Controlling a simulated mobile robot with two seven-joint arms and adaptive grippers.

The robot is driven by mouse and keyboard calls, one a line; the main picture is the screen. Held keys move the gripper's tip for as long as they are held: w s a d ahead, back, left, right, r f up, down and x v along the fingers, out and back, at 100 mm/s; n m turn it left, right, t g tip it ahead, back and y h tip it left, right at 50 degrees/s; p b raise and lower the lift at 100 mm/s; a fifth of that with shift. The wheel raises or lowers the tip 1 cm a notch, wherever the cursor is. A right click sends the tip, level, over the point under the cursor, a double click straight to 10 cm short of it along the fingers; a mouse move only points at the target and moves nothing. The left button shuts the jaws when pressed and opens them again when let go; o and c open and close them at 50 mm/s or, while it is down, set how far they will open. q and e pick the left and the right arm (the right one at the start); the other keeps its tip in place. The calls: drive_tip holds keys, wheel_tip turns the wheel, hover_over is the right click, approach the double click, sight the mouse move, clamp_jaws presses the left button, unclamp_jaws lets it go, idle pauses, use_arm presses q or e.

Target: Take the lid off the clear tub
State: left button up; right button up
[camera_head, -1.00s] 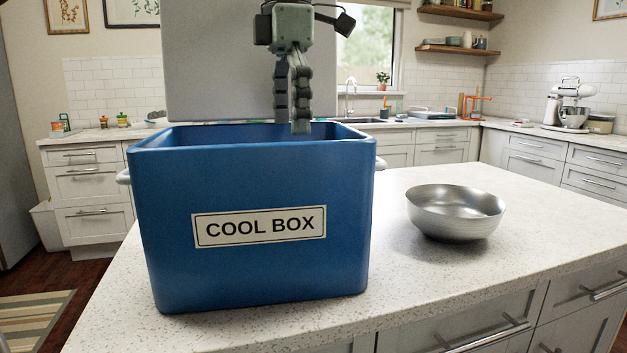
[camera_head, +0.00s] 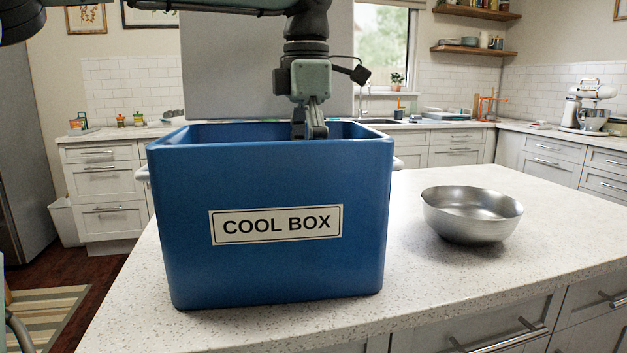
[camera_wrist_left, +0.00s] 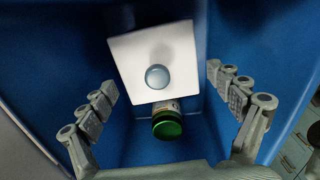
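The cool box (camera_head: 270,190) is a deep blue open-topped box on the counter. In the left wrist view a white square lid (camera_wrist_left: 128,55) with a round grey-blue knob (camera_wrist_left: 157,76) lies inside the box. The clear tub under it is hidden. My left gripper (camera_head: 310,130) points down into the box, its fingertips hidden behind the front wall. In the left wrist view its fingers (camera_wrist_left: 162,85) are spread apart on either side of the lid and knob, with nothing between them. My right gripper is not in view.
A jar with a green cap (camera_wrist_left: 167,125) stands beside the lid inside the box. The box walls surround my left gripper. A metal bowl (camera_head: 471,215) sits on the counter (camera_head: 430,280) to the right, with free room around it.

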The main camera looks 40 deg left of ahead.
use_arm(q)
drive_tip(key=c, duration=0.6)
drive_tip(key=shift+r, duration=0.1)
drive_tip(key=shift+c, duration=0.2)
